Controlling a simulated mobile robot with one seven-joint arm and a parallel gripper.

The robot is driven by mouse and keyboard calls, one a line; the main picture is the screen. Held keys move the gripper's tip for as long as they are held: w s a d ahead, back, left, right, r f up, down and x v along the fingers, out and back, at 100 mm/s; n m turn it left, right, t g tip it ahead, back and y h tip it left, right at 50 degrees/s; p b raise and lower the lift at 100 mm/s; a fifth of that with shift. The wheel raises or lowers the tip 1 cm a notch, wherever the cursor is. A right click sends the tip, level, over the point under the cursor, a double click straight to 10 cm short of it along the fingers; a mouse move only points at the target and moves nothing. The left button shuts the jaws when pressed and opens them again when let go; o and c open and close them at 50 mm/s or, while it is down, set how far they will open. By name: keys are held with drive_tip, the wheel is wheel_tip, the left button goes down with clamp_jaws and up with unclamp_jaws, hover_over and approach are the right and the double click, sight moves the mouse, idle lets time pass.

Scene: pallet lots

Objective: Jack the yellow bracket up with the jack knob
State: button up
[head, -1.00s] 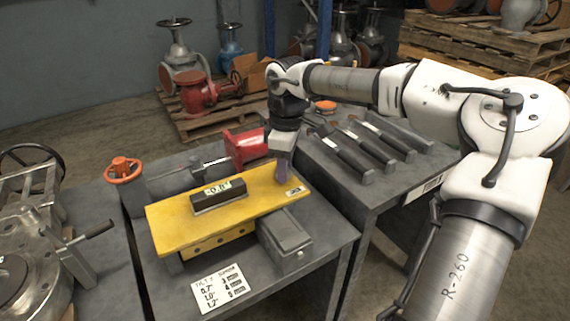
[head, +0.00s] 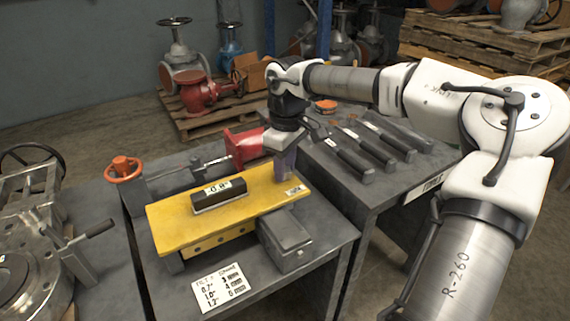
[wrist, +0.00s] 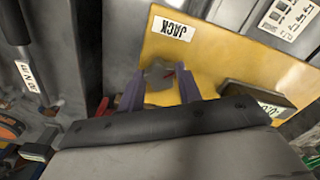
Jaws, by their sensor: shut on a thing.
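The yellow bracket (head: 170,227) is a flat plate on the grey table, with a lower yellow part under its front side. My gripper (head: 284,165) points down at the plate's right end. In the wrist view, the purple fingers of my gripper (wrist: 159,88) are shut on a grey jack knob (wrist: 158,72), beside a white JACK label (wrist: 172,28) on the yellow plate. In the head view the fingers hide the knob. A dark level gauge (head: 218,197) sits on the plate; its display seems to read about -0.8°.
A grey block (head: 287,240) stands at the bracket's front right. A white tilt card (head: 220,287) lies in front. An orange handwheel (head: 123,169) and a red part (head: 243,147) stand behind. Several black-handled tools (head: 355,160) lie on the right table. Flanged parts fill the left table.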

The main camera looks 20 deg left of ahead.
sight(286, 169)
drive_tip(key=o, duration=1)
drive_tip(key=shift+f, duration=0.1)
wheel_tip(286, 169, up, 14)
drive_tip(key=shift+w+d+f+p, duration=0.1)
drive_tip(key=shift+p, duration=1.15)
